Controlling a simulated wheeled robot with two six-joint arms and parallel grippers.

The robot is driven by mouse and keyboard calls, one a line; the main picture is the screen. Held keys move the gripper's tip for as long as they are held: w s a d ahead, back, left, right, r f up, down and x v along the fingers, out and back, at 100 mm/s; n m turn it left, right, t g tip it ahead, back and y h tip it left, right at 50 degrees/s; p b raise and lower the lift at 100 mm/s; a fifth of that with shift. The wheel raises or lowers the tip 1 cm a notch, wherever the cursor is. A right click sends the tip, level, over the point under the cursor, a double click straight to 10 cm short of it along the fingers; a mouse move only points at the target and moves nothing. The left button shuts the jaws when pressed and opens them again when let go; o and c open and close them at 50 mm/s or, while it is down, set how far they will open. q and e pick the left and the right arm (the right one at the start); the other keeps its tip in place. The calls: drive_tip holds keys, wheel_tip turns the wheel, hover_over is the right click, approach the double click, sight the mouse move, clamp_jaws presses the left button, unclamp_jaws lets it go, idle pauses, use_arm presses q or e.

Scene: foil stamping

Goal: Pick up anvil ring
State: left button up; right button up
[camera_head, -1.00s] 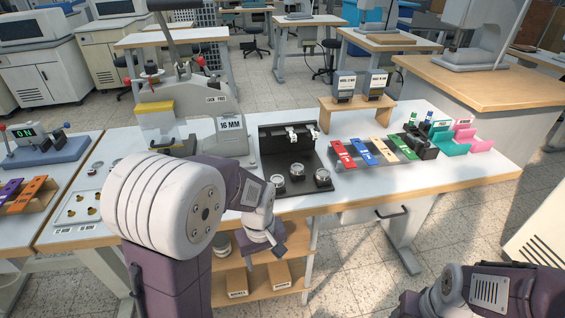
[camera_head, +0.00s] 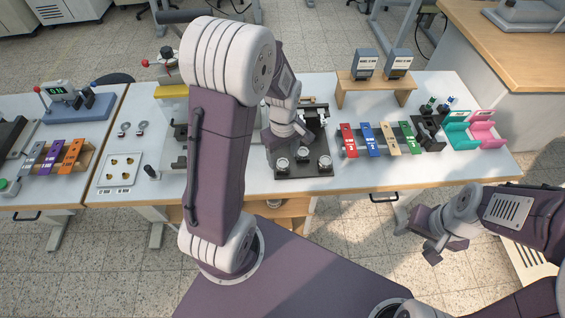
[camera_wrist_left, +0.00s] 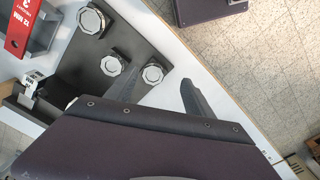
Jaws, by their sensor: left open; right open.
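My right gripper (camera_head: 436,250) is off the table's front edge, open.
Red, blue, tan and green cards (camera_head: 390,141) lie right of the fixture. A wooden stand (camera_head: 375,78) with two dark blocks is behind them. Pink and teal holders (camera_head: 484,129) stand at the right end. A pale tray (camera_head: 119,170) lies at the left.

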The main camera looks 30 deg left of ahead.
sight(284, 164)
use_arm(q)
drive_tip(key=f, duration=0.1)
drive_tip(key=w+f, duration=0.1)
drive_tip(key=f, duration=0.2)
drive_tip(key=shift+w+a+f, duration=0.2)
drive_tip(key=shift+w+f, duration=0.05)
drive_tip(key=shift+f, duration=0.05)
drive_tip(key=shift+s+f, duration=0.1)
drive_tip(key=shift+f, duration=0.45)
clamp_jaws()
